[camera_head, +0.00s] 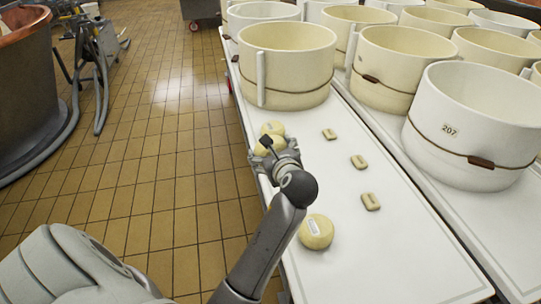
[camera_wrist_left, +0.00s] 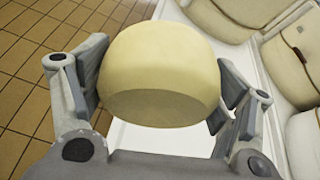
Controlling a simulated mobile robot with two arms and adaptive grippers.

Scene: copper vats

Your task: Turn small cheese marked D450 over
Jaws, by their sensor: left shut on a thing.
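My left gripper (camera_head: 268,152) is at the near left edge of the white table and is shut on a small round pale-yellow cheese (camera_wrist_left: 160,72). In the left wrist view the cheese sits between the two fingers and fills the space between them. No label shows on its visible faces. In the head view it is partly hidden by the gripper. Another small cheese (camera_head: 272,128) lies just beyond it. A third small cheese (camera_head: 316,231) lies nearer on the table with a pale label on top; its writing is too small to read. I cannot tell which is D450. My right gripper is not in view.
The white table (camera_head: 410,258) has clear room at its near right. Several small beige tags, one of them here (camera_head: 359,161), lie in a row right of the cheeses. Large cream hoops (camera_head: 286,62) stand behind, and one marked 207 (camera_head: 470,120) stands right.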

